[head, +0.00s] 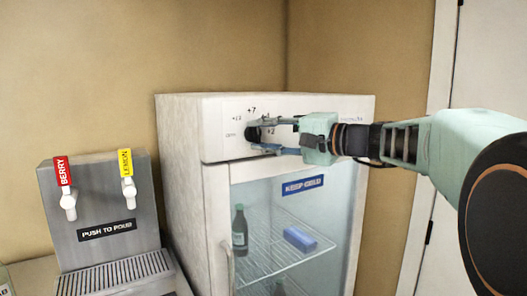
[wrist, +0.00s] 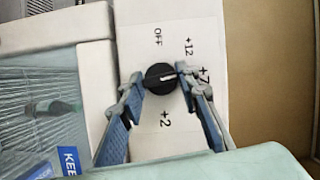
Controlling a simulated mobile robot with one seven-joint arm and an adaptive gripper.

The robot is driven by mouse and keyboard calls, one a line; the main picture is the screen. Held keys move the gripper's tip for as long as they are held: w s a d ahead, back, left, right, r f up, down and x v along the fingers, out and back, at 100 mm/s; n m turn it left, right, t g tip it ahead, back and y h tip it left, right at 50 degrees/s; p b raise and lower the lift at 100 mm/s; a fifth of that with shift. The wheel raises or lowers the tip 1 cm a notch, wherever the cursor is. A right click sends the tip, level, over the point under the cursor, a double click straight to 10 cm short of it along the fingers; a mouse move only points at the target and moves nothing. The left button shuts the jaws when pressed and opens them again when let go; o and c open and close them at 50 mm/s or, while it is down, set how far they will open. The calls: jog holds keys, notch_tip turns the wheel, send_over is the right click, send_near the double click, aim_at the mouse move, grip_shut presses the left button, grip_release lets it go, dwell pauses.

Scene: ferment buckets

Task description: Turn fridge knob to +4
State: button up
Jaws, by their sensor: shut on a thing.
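The fridge knob (head: 252,134) is a round black dial on the white panel above the fridge door. In the wrist view, the knob (wrist: 158,84) has a white pointer line directed right, roughly toward the +7 mark (wrist: 204,76). The OFF, +12 and +2 marks also show around it; I see no +4 mark, and a finger covers part of the dial face between +7 and +2. My gripper (head: 262,135) has come in from the right and is shut on the knob, with one finger on each side of it in the wrist view (wrist: 162,79).
The fridge (head: 184,150) has a glass door with a blue sign (head: 303,185), a bottle (head: 240,232) and a blue item (head: 300,239) inside. A drinks dispenser (head: 100,235) with two taps stands to the left. A door frame is at right.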

jog(key=m+b, duration=0.2)
jog(key=m+t+y+b, duration=0.1)
jog(key=m+b, duration=0.1)
jog(key=f+m+b, duration=0.1)
jog(key=m+b, duration=0.1)
jog(key=shift+t+y, duration=0.3)
jog(key=shift+y, duration=0.1)
jog(key=shift+r+m+t+b, duration=0.15)
jog(key=shift+m+t+b, duration=0.75)
jog(key=shift+m+b, duration=1.15)
jog(key=shift+r+m+p, duration=0.1)
jog(key=shift+m+p, duration=0.25)
jog(key=shift+m, duration=0.4)
jog(key=o, duration=1.2)
jog(key=shift+c, duration=0.2)
jog(key=shift+s, duration=0.1)
jog(key=v, duration=1.2)
